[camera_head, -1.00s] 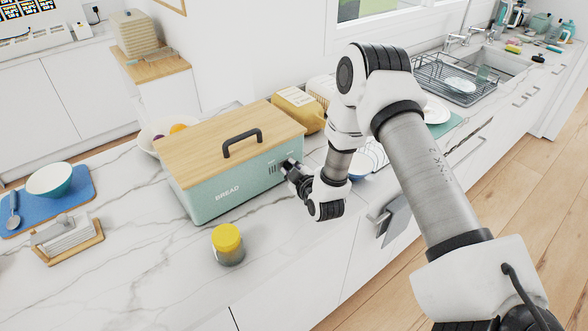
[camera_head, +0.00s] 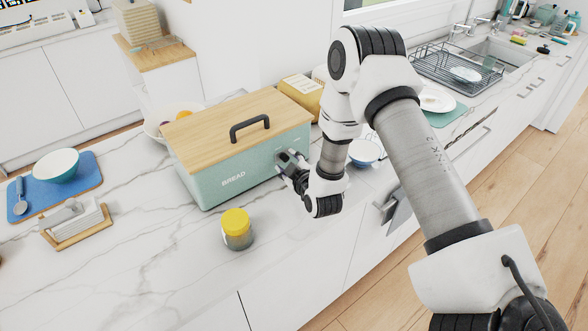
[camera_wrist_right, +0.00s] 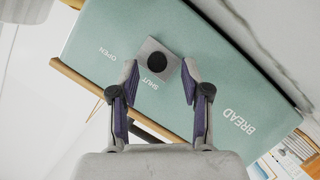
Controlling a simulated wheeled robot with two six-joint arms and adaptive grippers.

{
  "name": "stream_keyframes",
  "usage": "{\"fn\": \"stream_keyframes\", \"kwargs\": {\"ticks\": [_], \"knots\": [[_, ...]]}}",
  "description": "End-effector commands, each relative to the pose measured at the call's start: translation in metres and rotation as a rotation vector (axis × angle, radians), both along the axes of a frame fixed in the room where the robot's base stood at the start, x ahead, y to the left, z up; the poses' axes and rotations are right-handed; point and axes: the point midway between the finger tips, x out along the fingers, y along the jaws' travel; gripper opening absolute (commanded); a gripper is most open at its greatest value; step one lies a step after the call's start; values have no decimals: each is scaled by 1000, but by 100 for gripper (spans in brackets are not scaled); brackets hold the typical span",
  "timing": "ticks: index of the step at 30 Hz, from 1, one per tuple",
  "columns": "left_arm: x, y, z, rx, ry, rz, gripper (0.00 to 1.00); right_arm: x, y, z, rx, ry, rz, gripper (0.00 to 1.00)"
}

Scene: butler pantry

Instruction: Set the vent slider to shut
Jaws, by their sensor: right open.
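The mint green bread box (camera_head: 235,165) with a wooden lid and black handle stands on the counter. In the right wrist view its front (camera_wrist_right: 100,30) carries the words OPEN, SHUT and BREAD. The vent slider (camera_wrist_right: 148,45), a grey square plate with a round black knob, sits beside the word SHUT, away from OPEN. My right gripper (camera_head: 287,170) is at the right end of the box front. In the wrist view my right gripper (camera_wrist_right: 159,75) is open, its fingertips on either side of the slider; contact cannot be told. My left gripper is not in view.
A jar with a yellow lid (camera_head: 237,228) stands close in front of the box. A blue-and-white bowl (camera_head: 365,152) is just right of my right gripper. A napkin holder (camera_head: 72,228) and blue tray (camera_head: 85,180) are at left.

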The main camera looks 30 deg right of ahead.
Motion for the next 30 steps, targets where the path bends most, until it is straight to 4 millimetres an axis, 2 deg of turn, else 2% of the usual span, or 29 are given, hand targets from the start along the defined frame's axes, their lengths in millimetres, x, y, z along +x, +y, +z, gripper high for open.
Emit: {"fn": "stream_keyframes", "kwargs": {"ticks": [9,13,17,30], "knots": [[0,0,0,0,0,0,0,-73,15,23,0,5,1,47],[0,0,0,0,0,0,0,-92,19,29,0,4,1,47],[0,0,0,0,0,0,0,-98,20,32,-2,3,2,47],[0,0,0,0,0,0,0,-98,20,31,-2,3,2,47]]}}
